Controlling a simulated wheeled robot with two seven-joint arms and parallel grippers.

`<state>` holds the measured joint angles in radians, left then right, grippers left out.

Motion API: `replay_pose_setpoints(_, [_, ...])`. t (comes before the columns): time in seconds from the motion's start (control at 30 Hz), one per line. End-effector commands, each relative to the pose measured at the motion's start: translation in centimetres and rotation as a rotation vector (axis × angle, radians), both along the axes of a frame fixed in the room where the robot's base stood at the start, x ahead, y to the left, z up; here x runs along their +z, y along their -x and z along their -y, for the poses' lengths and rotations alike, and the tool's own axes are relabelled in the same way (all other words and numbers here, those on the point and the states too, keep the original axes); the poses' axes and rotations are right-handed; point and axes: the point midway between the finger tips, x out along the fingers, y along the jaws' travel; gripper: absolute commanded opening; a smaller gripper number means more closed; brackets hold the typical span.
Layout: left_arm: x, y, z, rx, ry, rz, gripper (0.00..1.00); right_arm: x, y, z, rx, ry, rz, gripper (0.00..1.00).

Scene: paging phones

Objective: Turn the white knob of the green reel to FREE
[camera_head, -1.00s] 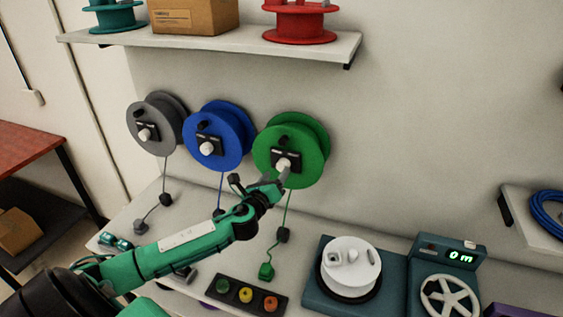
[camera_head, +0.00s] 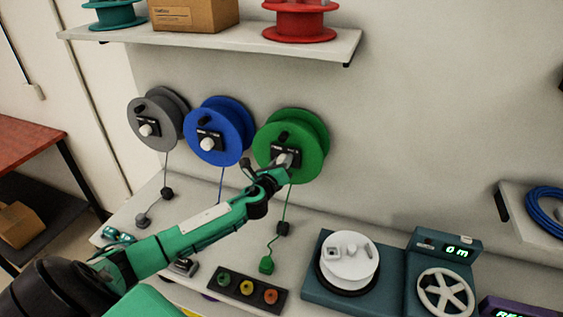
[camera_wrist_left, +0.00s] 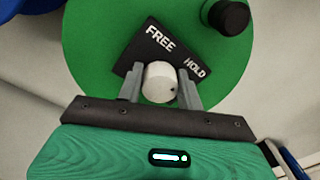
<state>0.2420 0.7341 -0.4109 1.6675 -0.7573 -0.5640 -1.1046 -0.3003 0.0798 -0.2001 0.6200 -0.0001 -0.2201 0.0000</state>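The green reel (camera_head: 306,124) hangs on the wall, rightmost of three reels. In the left wrist view, its white knob (camera_wrist_left: 159,80) sits in front of a black plate (camera_wrist_left: 146,52) reading FREE at the upper left and HOLD at the right. A small dark mark shows near the knob's right edge; I cannot tell its setting. My left gripper (camera_head: 285,158) is at the knob. In the wrist view, the two grey fingers of this gripper (camera_wrist_left: 160,88) flank the knob closely and appear shut on it. In the head view, the gripper mostly hides the knob. My right gripper is not in view.
A blue reel (camera_head: 221,122) and a grey reel (camera_head: 151,109) hang to the left. Below stand a button panel (camera_head: 247,288), a teal base with a white spool (camera_head: 347,257) and a counter reading 0 m (camera_head: 457,251). A shelf (camera_head: 215,43) runs above.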

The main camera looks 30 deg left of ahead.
Motion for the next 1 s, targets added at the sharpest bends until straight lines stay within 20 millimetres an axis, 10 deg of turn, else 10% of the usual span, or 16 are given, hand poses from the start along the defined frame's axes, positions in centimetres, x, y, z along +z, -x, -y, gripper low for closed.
replay_pose_setpoints(1.0, [-0.5, 0.0, -0.1, 0.000, 0.542, 0.133, 0.14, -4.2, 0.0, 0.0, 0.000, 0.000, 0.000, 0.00])
